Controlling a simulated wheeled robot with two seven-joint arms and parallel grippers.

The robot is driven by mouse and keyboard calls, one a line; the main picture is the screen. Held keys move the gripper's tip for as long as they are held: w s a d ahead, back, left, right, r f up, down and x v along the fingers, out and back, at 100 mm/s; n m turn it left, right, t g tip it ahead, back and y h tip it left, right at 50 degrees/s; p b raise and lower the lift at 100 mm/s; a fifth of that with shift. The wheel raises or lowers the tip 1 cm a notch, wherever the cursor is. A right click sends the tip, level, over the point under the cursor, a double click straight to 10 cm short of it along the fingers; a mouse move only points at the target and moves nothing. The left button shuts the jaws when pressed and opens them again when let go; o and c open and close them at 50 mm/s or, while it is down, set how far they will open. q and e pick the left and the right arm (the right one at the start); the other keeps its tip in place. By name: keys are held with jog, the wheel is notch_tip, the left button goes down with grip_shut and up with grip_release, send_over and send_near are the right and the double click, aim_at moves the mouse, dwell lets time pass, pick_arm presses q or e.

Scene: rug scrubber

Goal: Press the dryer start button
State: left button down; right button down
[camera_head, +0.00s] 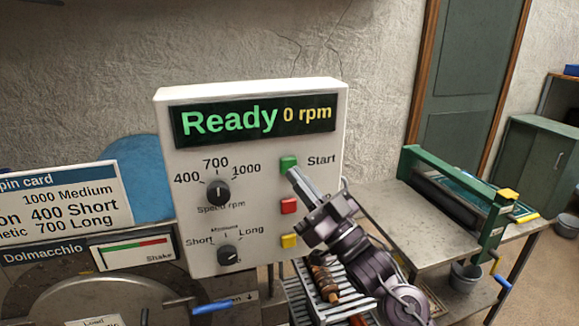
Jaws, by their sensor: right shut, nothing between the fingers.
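The dryer control panel (260,190) is a white upright box. Its display (255,120) reads "Ready" and "0 rpm". The green start button (288,164) sits under the display, left of the word "Start". My right gripper (293,174) is shut and empty, its tip at or just in front of the lower part of the green button. I cannot tell whether it touches. A red button (289,206) and a yellow button (289,241) are below. The speed knob (217,192) points up near 700. The lower knob (228,256) is beside "Short" and "Long". My left gripper is not in view.
A spin card (65,200) stands at the left, above a Dolmacchlo machine (45,255) with a round lid and blue handle (212,306). A green-framed roller wringer (480,205) stands on a metal table (385,205) at the right.

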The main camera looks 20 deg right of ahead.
jog(key=shift+w, duration=0.15)
jog(key=shift+w, duration=0.3)
jog(key=shift+w, duration=0.4)
dwell(0.8)
jog(key=shift+s, duration=0.85)
jog(key=s, duration=0.5)
dwell(0.3)
